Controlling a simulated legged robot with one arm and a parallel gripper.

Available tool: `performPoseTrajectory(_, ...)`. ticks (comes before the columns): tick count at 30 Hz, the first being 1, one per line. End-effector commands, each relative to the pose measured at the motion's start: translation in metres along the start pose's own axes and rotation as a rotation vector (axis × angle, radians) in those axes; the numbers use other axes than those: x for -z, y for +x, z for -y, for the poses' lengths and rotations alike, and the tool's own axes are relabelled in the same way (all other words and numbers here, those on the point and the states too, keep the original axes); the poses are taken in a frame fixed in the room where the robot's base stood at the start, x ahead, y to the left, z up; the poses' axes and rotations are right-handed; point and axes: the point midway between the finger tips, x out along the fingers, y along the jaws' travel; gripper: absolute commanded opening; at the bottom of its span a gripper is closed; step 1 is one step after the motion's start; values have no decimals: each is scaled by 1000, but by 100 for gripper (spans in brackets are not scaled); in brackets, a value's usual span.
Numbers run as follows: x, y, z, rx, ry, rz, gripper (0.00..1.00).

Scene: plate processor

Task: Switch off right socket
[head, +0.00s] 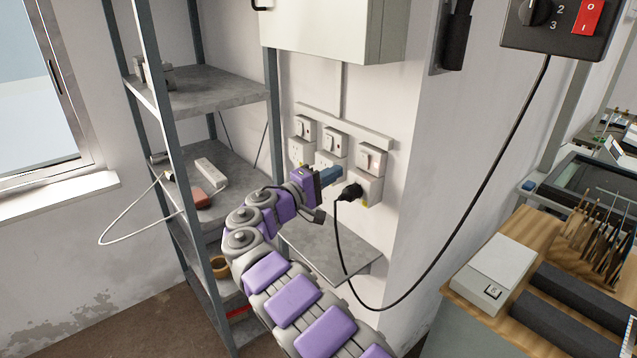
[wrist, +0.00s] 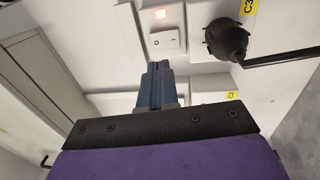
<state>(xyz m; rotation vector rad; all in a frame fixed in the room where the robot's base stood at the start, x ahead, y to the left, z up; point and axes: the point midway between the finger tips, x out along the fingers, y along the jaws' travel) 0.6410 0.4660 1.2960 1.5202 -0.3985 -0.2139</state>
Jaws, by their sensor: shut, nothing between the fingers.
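The right socket (head: 369,188) is a white wall unit with a black plug (head: 350,192) in it. Its switch box (head: 371,159) sits above the plug. The black plug (wrist: 228,40) is to the right of this switch, by a yellow C3 label (wrist: 249,7). My gripper (head: 340,173) is shut and empty, in front of the sockets, left of the right switch box. In the wrist view its blue fingertips (wrist: 159,65) point just below-left of the rocker; contact cannot be told.
The middle (head: 333,142) and left (head: 304,128) switch boxes stand to the left. A black cable (head: 352,280) hangs from the plug past my arm. A grey shelf (head: 330,255) is below, a metal rack (head: 215,90) to the left, and a wall cabinet (head: 335,30) above.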

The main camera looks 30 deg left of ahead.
Motion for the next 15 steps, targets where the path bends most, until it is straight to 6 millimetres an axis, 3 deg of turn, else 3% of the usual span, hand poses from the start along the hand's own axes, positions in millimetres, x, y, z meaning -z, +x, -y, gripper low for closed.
performPoseTrajectory(9,1,55,0,-1,3,1,0)
performPoseTrajectory(15,2,69,0,-1,-1,1,0)
